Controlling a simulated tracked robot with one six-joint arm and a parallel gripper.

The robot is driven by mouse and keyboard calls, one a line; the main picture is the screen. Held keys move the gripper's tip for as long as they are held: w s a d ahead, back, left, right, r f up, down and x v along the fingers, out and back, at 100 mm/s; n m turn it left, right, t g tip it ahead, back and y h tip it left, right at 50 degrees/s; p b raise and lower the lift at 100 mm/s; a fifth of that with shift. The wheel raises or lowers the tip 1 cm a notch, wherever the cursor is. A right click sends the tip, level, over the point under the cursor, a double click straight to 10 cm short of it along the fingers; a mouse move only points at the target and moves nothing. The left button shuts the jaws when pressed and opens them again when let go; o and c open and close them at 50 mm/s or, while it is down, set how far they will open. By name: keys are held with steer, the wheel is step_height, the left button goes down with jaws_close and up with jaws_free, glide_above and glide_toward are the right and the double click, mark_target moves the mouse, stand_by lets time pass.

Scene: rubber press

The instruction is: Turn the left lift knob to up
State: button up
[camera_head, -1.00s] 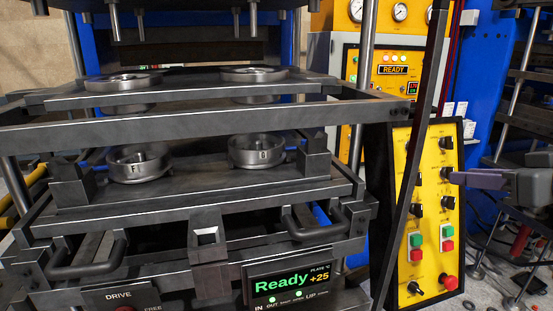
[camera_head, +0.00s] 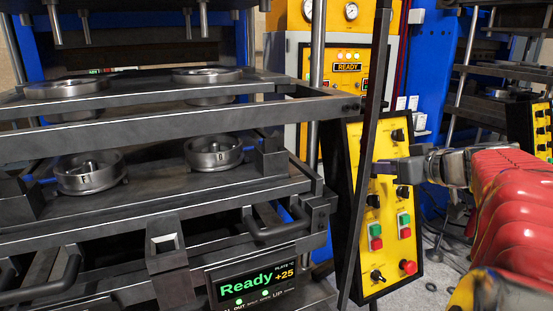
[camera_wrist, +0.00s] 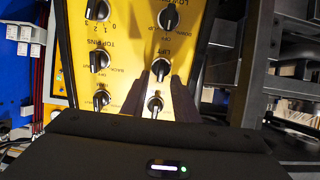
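The yellow control panel (camera_head: 385,225) with black knobs stands right of the press. In the wrist view it appears upside down, with a LIFT label (camera_wrist: 167,49) between two black knobs, one farther out (camera_wrist: 170,18) and one nearer (camera_wrist: 162,67). I cannot tell which knob the label names. My gripper (camera_head: 380,167) reaches from the right across the panel's upper half to the left knob column. In the wrist view my gripper (camera_wrist: 160,78) has its dark fingers apart, tips on either side near the nearer knob. Contact is not clear. Another knob (camera_wrist: 155,103) shows between the fingers.
A dark upright bar (camera_head: 367,150) stands just left of the panel knobs. The press plates (camera_head: 120,205) carry round moulds. The display (camera_head: 252,285) reads Ready and +25. Green and red buttons (camera_head: 404,226) and a red stop button (camera_head: 408,267) sit lower on the panel.

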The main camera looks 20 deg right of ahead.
steer(key=shift+w+f, duration=0.1)
steer(key=shift+w, duration=0.1)
jaws_close()
stand_by(0.4)
